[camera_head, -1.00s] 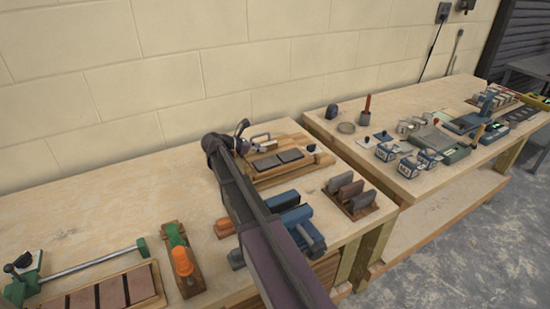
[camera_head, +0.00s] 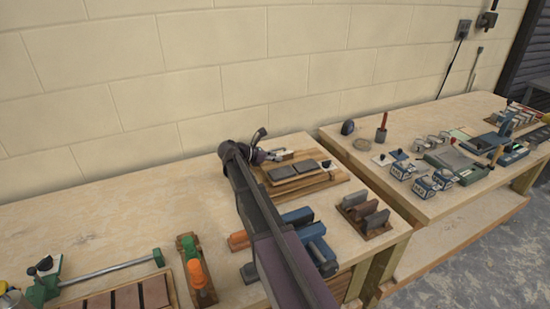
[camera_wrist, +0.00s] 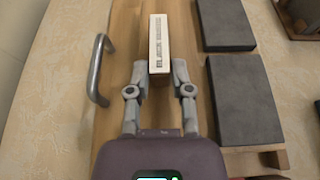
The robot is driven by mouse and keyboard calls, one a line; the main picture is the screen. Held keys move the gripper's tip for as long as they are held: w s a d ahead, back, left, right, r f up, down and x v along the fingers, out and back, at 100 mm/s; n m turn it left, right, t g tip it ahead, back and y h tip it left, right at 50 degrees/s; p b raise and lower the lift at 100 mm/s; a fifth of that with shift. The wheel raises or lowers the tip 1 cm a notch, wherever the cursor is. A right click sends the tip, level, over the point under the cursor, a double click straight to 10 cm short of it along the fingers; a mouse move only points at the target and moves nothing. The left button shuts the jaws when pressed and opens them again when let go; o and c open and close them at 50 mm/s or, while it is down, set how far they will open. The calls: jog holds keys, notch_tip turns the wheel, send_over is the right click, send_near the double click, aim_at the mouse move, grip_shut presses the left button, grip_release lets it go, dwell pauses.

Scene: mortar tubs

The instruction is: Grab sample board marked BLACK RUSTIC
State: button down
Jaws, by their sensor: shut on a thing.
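In the wrist view my gripper (camera_wrist: 158,75) is shut on a narrow, cream-white sample board (camera_wrist: 158,40). Dark lettering runs across its near end, too blurred to read with certainty. The board points away from me above a wooden rack (camera_wrist: 122,42); I cannot tell whether it touches the wood. In the head view my gripper (camera_head: 262,155) is at the left end of the rack (camera_head: 325,183), partly hidden by my arm. The held board cannot be made out clearly there.
Dark grey slabs (camera_wrist: 243,100) lie right of the board, and a grey metal handle (camera_wrist: 98,70) stands to its left. A holder with upright blocks (camera_head: 365,214) and blue tools (camera_head: 310,235) stand nearby. An orange-handled tool (camera_head: 196,274) is at left. The bench's back left is clear.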

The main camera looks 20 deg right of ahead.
notch_tip(320, 180, up, 8)
jog(key=p, duration=0.6)
jog(key=shift+f+p, duration=0.25)
jog(key=shift+p, duration=0.1)
jog(key=shift+r, duration=0.1)
